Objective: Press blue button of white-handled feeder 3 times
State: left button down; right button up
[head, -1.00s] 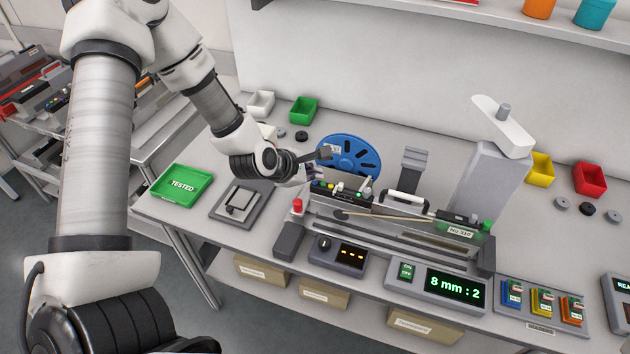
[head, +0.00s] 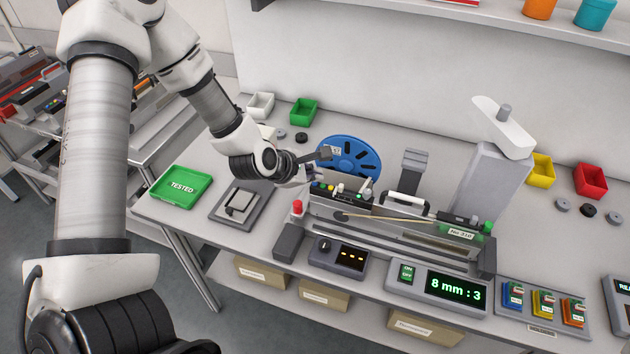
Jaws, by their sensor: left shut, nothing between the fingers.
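The feeder with a white handle (head: 408,197) is mounted on the bench fixture and carries the label No 310. A row of small coloured buttons (head: 325,188) is on its left end; the blue one is too small to pick out surely. A blue reel (head: 352,155) stands behind it. My left gripper (head: 312,176) is shut and empty, with its fingertips just over the left end of the button row. I cannot tell whether they touch a button. The display (head: 456,289) reads "8 mm : 3". My right gripper is not in view.
A green TESTED tray (head: 180,187) and a grey pad (head: 226,217) lie left of the feeder. A red knob (head: 297,207) and a grey tower (head: 490,185) flank the fixture. Small bins stand along the back, with coloured blocks at the right front.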

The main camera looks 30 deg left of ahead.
aim_at(313, 186)
pick_arm(q)
jog(key=shift+r, duration=0.4)
notch_tip(313, 186, up, 5)
jog(key=p, duration=0.4)
dwell(0.7)
